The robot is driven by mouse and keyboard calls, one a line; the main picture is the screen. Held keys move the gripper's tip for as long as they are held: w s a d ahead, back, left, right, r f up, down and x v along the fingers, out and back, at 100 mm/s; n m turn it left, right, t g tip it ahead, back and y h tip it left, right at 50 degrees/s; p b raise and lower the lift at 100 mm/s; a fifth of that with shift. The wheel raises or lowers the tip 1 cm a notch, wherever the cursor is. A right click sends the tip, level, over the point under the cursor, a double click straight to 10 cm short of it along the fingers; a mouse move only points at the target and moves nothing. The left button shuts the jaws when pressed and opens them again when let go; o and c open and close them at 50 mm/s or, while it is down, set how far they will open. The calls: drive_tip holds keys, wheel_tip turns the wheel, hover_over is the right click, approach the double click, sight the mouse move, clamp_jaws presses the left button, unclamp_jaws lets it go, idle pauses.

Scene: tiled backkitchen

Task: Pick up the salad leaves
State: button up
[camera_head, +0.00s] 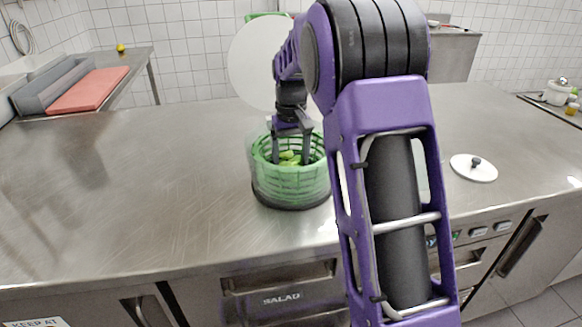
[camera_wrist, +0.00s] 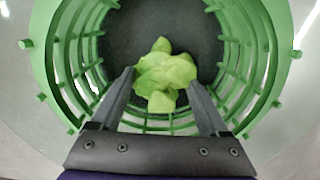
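The salad leaves (camera_wrist: 165,73) are a light green bunch inside a green slotted basket (camera_head: 312,183). In the head view the leaves (camera_head: 289,157) show near the top of the basket, partly hidden by its slats and my fingers. The basket (camera_wrist: 62,75) fills most of the wrist view, with a dark floor under the leaves. My gripper (camera_head: 291,163) reaches down into the basket from above. In the wrist view its two fingers (camera_wrist: 158,76) are spread apart, one at each side of the leaves. I cannot tell whether they touch the leaves.
The basket stands on a long steel counter (camera_head: 130,190), largely clear to the left. A white lid with a black knob (camera_head: 474,168) lies at the right. A white round board (camera_head: 258,62) stands behind the basket. A red board (camera_head: 90,90) lies at far left.

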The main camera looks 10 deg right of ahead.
drive_tip(key=c, duration=0.4)
wheel_tip(320, 180, up, 10)
drive_tip(key=p, duration=0.2)
drive_tip(key=shift+r+p, duration=0.15)
drive_tip(key=shift+p, duration=0.15)
wheel_tip(320, 180, up, 6)
drive_tip(key=p, duration=0.6)
hover_over(291, 158)
drive_tip(key=shift+s+r, duration=0.1)
drive_tip(key=shift+r, duration=0.1)
